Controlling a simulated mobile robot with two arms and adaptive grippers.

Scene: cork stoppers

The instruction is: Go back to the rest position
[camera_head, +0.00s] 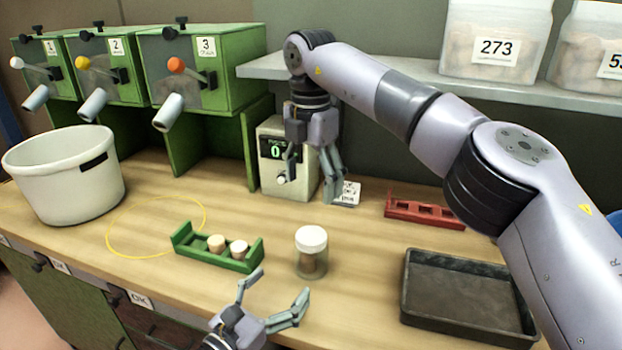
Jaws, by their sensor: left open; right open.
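My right gripper (309,190) hangs pointing down in front of the counter box (270,170), with its fingers apart and nothing between them. My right arm reaches across the upper right of the view to it. My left gripper (282,288) is at the bottom middle, fingers spread and empty, below the lidded jar (311,264). The jar has a white lid and something brown inside.
Green dispensers (205,75) numbered 1 to 3 stand at the back left, above a white pot (65,178). A yellow ring (112,245) is on the table. A red rack (425,212) and a dark tray (406,290) are at right. A shelf (420,75) holds tubs (495,70).

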